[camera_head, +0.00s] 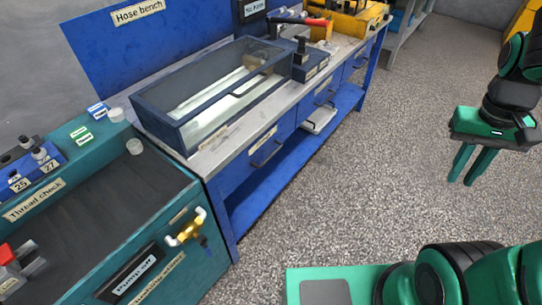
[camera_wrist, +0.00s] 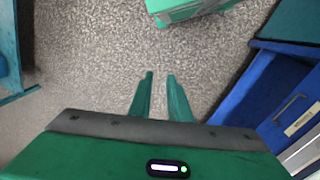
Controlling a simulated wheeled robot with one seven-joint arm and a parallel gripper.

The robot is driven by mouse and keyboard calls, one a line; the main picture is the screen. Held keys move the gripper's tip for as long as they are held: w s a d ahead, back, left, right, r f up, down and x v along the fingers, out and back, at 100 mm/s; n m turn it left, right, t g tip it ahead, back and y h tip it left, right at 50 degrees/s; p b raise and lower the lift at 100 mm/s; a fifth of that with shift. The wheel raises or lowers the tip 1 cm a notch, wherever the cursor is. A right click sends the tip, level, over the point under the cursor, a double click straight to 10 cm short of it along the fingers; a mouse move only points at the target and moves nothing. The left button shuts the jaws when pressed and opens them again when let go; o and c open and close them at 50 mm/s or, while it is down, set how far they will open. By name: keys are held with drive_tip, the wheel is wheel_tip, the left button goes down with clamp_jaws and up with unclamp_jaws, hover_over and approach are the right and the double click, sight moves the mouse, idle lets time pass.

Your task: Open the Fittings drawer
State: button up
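The blue bench (camera_head: 228,232) has several drawers along its front, each with a bar handle and a pale label. The nearest drawer front (camera_head: 240,172) looks shut; the middle one (camera_head: 309,104) and far one (camera_head: 348,66) also look shut. The labels are too small to read, so I cannot tell which is Fittings. My gripper (camera_head: 466,178) hangs over open floor at the right, well away from the drawers, its fingers pointing down. In the wrist view my gripper (camera_wrist: 160,76) is open with an empty gap. A drawer handle (camera_wrist: 284,112) shows at that view's right edge.
A teal thread-check bench (camera_head: 170,258) with a brass valve (camera_head: 188,232) stands at the near left. A glass-topped case (camera_head: 215,95) sits on the blue bench. A pale tray-like thing (camera_head: 319,120) is below the middle drawer. Grey floor (camera_head: 370,160) between bench and gripper is clear.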

drive_tip(key=w+a+f+n+t+h, duration=0.1)
drive_tip(key=w+a+f+n+h, duration=0.3)
drive_tip(key=w, duration=0.3)
drive_tip(key=w+a+f+n+t+h, duration=0.1)
drive_tip(key=w+a+f+n+t, duration=0.15)
drive_tip(key=w+a+f, duration=0.45)
drive_tip(key=w+a+f+n+t+h, duration=0.1)
drive_tip(key=w+a+f+n+h, duration=0.15)
drive_tip(key=w+a+n, duration=0.4)
drive_tip(key=n+t+y, duration=0.4)
drive_tip(key=n+t, duration=0.7)
drive_tip(key=n, duration=0.2)
approach(272, 155)
drive_tip(key=x, duration=1)
drive_tip(key=shift+w+a+f, duration=0.15)
drive_tip(key=shift+f, duration=0.15)
clamp_jaws()
drive_tip(key=shift+m, duration=0.3)
